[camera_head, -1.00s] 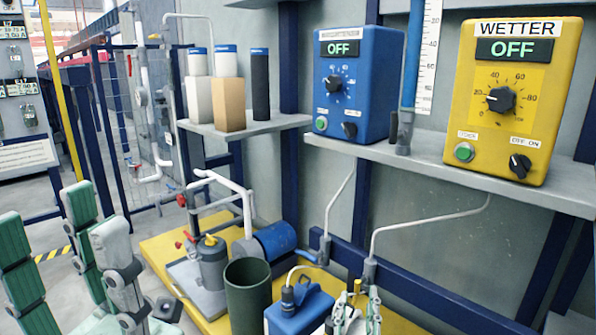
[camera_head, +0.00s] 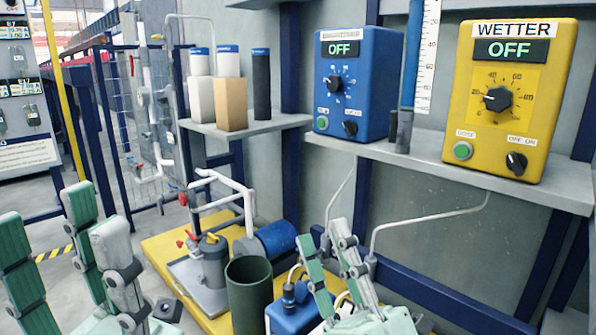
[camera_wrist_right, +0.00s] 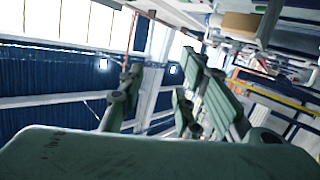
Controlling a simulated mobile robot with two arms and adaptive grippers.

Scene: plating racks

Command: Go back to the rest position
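My right gripper (camera_head: 325,250) is raised at the bottom centre of the head view, in front of the wall and over the blue canister. Its pale green fingers point up with a gap between them and nothing in it. In the right wrist view its fingers (camera_wrist_right: 160,95) stand apart and empty, with walls and ceiling behind them. My left gripper (camera_head: 58,235) is at the lower left of the head view. Its fingers point up, spread apart and empty.
A blue control box (camera_head: 352,85) and a yellow WETTER box (camera_head: 510,95), both showing OFF, stand on a grey shelf (camera_head: 440,160). Below are a dark green bin (camera_head: 248,295), a blue canister (camera_head: 290,318) and a blue motor (camera_head: 277,239). Several cylinders and blocks stand on the left shelf (camera_head: 245,127).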

